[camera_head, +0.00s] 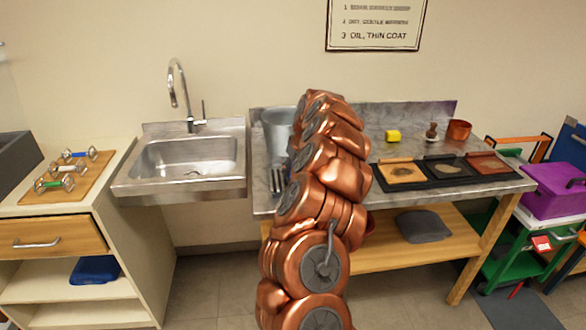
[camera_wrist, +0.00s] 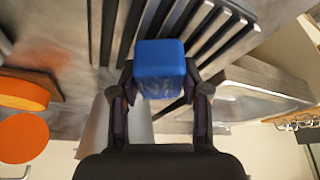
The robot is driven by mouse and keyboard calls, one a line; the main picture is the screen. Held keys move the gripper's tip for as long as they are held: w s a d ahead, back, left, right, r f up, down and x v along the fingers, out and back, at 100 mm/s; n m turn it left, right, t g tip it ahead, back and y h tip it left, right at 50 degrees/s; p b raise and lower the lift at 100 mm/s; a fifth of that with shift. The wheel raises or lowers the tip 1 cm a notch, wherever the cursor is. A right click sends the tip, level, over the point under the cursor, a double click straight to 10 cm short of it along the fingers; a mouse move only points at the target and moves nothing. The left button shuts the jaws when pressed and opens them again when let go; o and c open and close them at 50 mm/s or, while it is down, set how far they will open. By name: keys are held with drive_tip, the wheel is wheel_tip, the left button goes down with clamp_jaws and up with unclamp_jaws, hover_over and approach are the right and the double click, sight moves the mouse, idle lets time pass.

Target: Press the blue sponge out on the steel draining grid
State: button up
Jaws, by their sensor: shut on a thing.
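The blue sponge (camera_wrist: 158,68) is a small block in the wrist view, held between the two fingers of my gripper (camera_wrist: 160,85). The fingers are shut on its sides. The steel draining grid (camera_wrist: 216,42), a row of parallel dark and bright bars, lies beyond the sponge. The sponge overlaps the grid in this view; whether they touch I cannot tell. In the head view only a bit of the grid (camera_head: 277,180) shows beside my arm, which hides my gripper and the sponge.
A grey metal bucket (camera_head: 274,128) stands behind the grid. The sink (camera_head: 185,160) is to the left. An orange round thing (camera_wrist: 22,92) shows at left in the wrist view.

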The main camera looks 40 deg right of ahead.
drive_tip(key=shift+f, duration=0.5)
idle(0.8)
drive_tip(key=shift+r, duration=0.15)
drive_tip(key=shift+r, duration=3.4)
